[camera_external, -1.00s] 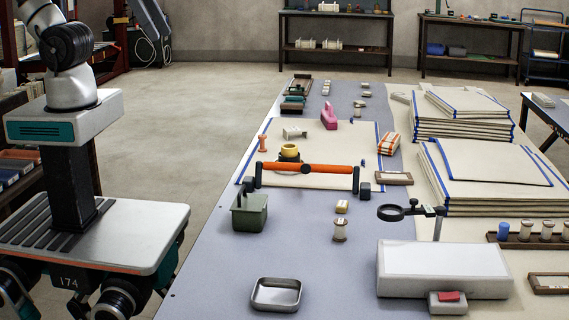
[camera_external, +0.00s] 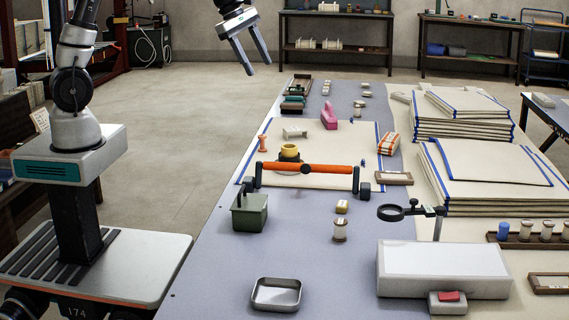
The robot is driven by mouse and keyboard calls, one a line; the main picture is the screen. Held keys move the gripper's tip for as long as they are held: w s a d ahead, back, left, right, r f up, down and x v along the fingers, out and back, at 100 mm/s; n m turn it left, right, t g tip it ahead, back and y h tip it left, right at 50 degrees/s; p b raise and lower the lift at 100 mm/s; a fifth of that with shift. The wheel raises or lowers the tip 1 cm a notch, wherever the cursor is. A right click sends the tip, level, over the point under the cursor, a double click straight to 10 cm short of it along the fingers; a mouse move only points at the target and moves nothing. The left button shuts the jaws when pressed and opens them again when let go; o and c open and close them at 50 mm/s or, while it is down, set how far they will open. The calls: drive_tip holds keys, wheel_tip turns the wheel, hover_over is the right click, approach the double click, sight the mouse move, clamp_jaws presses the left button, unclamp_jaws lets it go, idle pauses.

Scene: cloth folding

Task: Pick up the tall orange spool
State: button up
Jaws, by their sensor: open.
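A small salmon-orange spool (camera_external: 263,144) stands upright near the left edge of the cream cloth with blue edge stripes (camera_external: 350,140). My gripper (camera_external: 259,68) is in the air at the top of the view, pointing down. Its two fingers are apart with nothing between them. In the picture it is above the spool and well apart from it. The spool is fully visible.
An orange bar on black supports (camera_external: 307,168) spans the cloth in front of the spool. A yellow cup-like item (camera_external: 289,151), a white item (camera_external: 294,132) and a pink item (camera_external: 329,117) are nearby. A green bin (camera_external: 249,213) stands on the table's left side.

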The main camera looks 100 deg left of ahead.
drive_tip(key=s+a+f+n+b, duration=0.25)
drive_tip(key=a+f+n, duration=0.55)
drive_tip(key=a+f, duration=0.45)
drive_tip(key=n+g+y+b, duration=0.1)
drive_tip(key=n, duration=0.4)
approach(260, 136)
drive_tip(key=shift+n, duration=0.4)
drive_tip(key=b+x, duration=0.1)
drive_tip(key=x, duration=0.2)
drive_tip(key=b+x, duration=0.1)
drive_tip(key=x, duration=0.2)
drive_tip(key=shift+w+f, duration=0.2)
drive_tip(key=shift+w, duration=0.15)
drive_tip(key=shift+s+a+b+x, duration=0.15)
drive_tip(key=shift+b+x, duration=0.3)
drive_tip(key=shift+x, duration=1)
drive_tip(key=shift+s+a+b+x, duration=0.1)
drive_tip(key=shift+b+x, duration=0.35)
drive_tip(key=shift+x, duration=1)
drive_tip(key=c, duration=1.1)
